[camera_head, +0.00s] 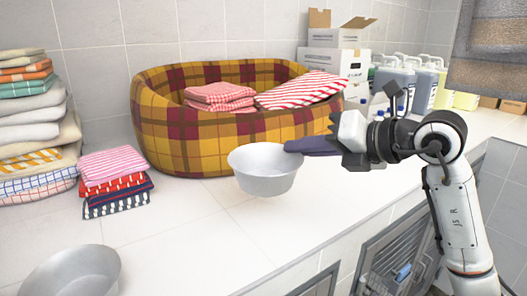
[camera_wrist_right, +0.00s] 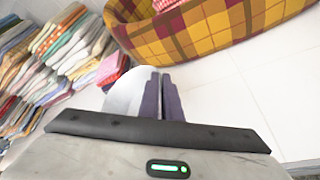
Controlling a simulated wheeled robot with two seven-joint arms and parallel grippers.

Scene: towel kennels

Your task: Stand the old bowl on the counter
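A light grey metal bowl (camera_head: 265,180) is upright over the white counter (camera_head: 190,225), in front of the plaid basket. I cannot tell whether its base touches the counter. My right gripper (camera_head: 290,146) comes in from the right, with its dark purple fingers shut on the bowl's rim. In the right wrist view the fingers (camera_wrist_right: 162,78) are close together at the bowl (camera_wrist_right: 125,88), whose lower part is hidden. A second grey metal bowl (camera_head: 72,275) is at the lower left, cut off by the picture edge. Which bowl is the old one is not clear. My left gripper is out of view.
A plaid basket (camera_head: 160,130) with folded towels stands behind the held bowl. Folded towel stacks (camera_head: 115,180) are at the left. Boxes (camera_head: 335,62) and bottles (camera_head: 425,85) stand at the back right. Counter between the two bowls is clear. Grated doors (camera_head: 390,255) are below its front edge.

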